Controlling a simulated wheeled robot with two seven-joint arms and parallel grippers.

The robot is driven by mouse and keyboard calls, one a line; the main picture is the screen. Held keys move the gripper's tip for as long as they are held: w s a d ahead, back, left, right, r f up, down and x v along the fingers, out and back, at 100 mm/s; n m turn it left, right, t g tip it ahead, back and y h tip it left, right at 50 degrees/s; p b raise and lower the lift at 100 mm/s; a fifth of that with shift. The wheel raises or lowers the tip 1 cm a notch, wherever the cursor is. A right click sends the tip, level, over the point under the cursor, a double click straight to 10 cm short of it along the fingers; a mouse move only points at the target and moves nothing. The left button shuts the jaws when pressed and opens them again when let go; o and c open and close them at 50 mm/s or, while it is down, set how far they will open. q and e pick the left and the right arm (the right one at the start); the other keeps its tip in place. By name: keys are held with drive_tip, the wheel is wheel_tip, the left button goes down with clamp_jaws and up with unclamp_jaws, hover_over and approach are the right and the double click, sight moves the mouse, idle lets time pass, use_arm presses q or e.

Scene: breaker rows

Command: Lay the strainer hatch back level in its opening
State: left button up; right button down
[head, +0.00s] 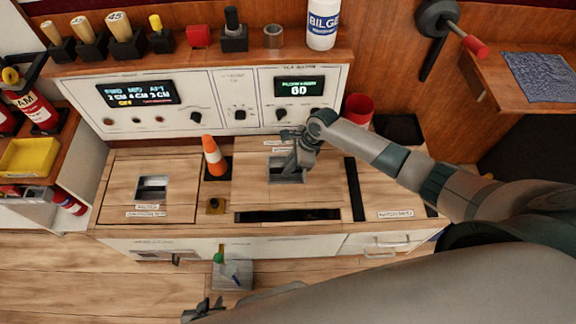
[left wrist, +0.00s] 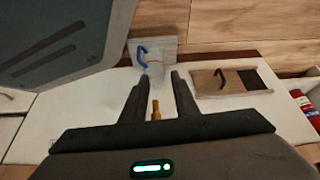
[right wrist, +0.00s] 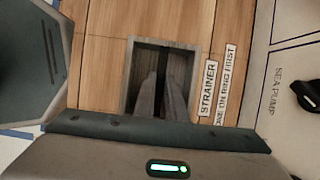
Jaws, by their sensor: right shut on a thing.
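The strainer hatch (head: 252,182) is a wooden panel in the middle of the counter, with a recessed grey pocket. A long dark gap shows along its front edge, so it is not flush there; its exact tilt is hard to tell. In the right wrist view the hatch (right wrist: 98,62) carries a STRAINER label (right wrist: 209,88). My right gripper (head: 290,168) reaches down into the pocket (right wrist: 191,62) and is shut on the ring there, which its fingers mostly hide. My left gripper (head: 204,304) is low in front of the counter; its fingers (left wrist: 157,82) are apart and empty.
A second hatch (head: 120,184) lies further left. A dark slot (head: 355,190) is at the right. The control panel (head: 215,98) rises behind.

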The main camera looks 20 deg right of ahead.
use_arm(q)
drive_tip(key=shift+d+r, duration=0.1)
drive_tip(key=shift+r, duration=0.05)
use_arm(e)
drive_tip(key=shift+w+r, duration=0.1)
drive_tip(key=shift+r, duration=0.1)
